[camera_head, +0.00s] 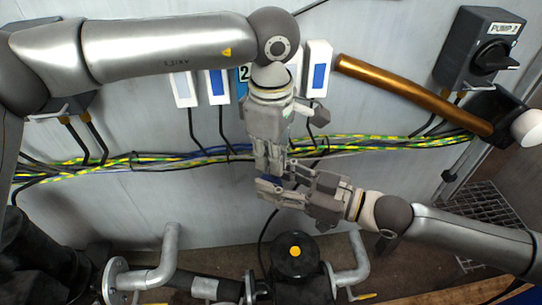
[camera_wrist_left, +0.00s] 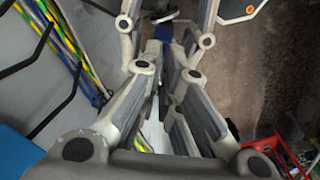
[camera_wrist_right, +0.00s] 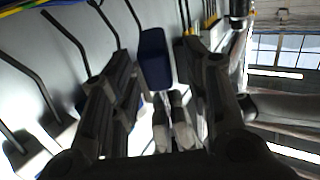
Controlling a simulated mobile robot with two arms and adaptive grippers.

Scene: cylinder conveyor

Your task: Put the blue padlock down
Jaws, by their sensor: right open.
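The blue padlock (camera_head: 272,180) is small and partly hidden between my two grippers in the head view. My left gripper (camera_head: 268,172) points down, its fingertips close together on the padlock. In the left wrist view the padlock (camera_wrist_left: 163,33) shows blue between these fingertips (camera_wrist_left: 164,48). My right gripper (camera_head: 270,189) reaches in from the right. In the right wrist view its jaws (camera_wrist_right: 158,70) are open, with the blue body of the padlock (camera_wrist_right: 155,58) between them. Whether a right finger touches it, I cannot tell.
Behind is a grey wall panel (camera_head: 210,215) with a cable bundle (camera_head: 395,143), white and blue boxes (camera_head: 217,87) and a copper-coloured pipe (camera_head: 400,90). A PUMP 2 switch box (camera_head: 481,50) is at upper right. Pipes and a black valve part (camera_head: 295,257) stand below the grippers.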

